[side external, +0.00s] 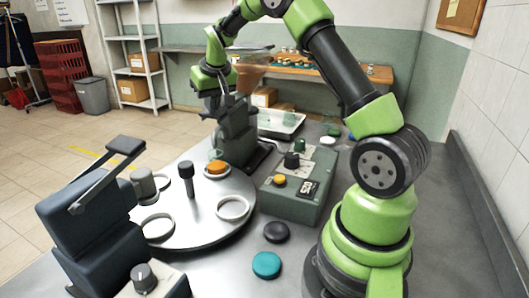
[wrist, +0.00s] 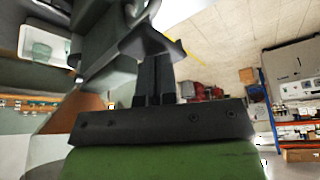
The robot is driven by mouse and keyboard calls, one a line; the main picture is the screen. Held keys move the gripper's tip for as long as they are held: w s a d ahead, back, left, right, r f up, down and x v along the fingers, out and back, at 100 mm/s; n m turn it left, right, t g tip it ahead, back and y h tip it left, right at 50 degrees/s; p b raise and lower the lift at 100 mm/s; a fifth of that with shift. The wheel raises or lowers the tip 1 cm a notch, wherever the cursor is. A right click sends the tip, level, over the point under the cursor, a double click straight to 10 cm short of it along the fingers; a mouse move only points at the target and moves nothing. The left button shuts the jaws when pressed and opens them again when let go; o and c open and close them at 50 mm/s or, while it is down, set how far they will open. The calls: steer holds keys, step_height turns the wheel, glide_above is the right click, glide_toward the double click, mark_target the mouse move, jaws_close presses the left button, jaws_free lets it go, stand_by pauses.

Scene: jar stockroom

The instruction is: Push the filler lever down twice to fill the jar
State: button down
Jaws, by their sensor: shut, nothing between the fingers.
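The grey filler (side external: 237,135) stands at the back edge of the round turntable. A jar with orange content (side external: 217,168) sits in a turntable seat at the filler's foot; its glass is hard to make out. My gripper (side external: 222,110) is at the filler's upper left side, around its lever, which is mostly hidden in the side view. In the wrist view my gripper (wrist: 155,60) has its dark fingers shut together with nothing between them. A grey lever-like part (wrist: 150,42) lies right at the fingertips; I cannot tell whether they touch.
The turntable (side external: 205,205) has a dark centre post (side external: 187,178) and white ring seats. A dark blue machine with a lever (side external: 95,215) stands front left. A green control box (side external: 297,185) stands to the right. A black lid (side external: 276,232) and teal lid (side external: 267,265) lie in front.

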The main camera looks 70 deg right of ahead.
steer(key=shift+r, duration=2.7)
steer(key=shift+r, duration=2.5)
